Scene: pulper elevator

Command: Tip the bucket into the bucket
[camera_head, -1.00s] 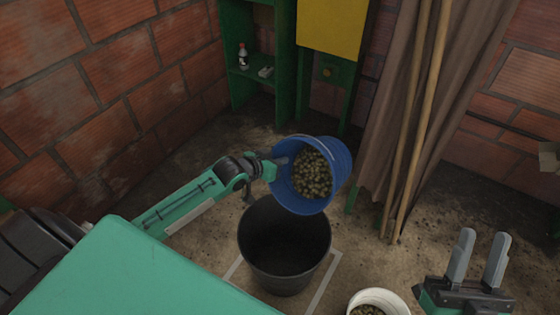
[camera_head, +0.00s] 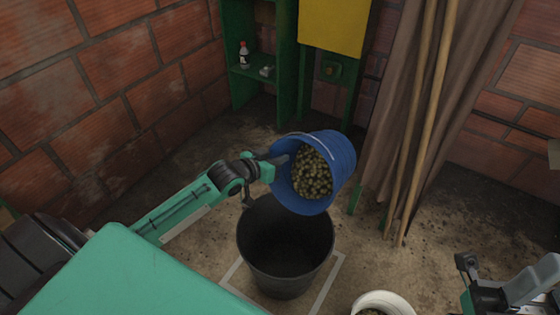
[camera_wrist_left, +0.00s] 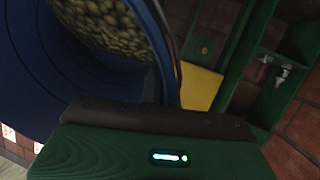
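A blue bucket (camera_head: 338,158) holds many greenish-brown round fruits (camera_head: 312,174). It is tilted, its mouth facing left and down, above the far right rim of a black bucket (camera_head: 285,265) on the floor. The fruits are still inside the blue bucket, and the black bucket's dark inside looks empty. My left gripper (camera_head: 279,164) is shut on the blue bucket's rim at its left side. The left wrist view shows the blue wall (camera_wrist_left: 45,75) and fruits (camera_wrist_left: 105,30) close up. My right gripper (camera_head: 515,292) is at the lower right, away from both buckets, partly cut off.
A white bucket (camera_head: 383,304) with fruits stands at the bottom edge. A green shelf (camera_head: 262,75) with a bottle is at the back. Wooden poles (camera_head: 424,130) and brown cloth lean right of the blue bucket. White lines mark the floor around the black bucket.

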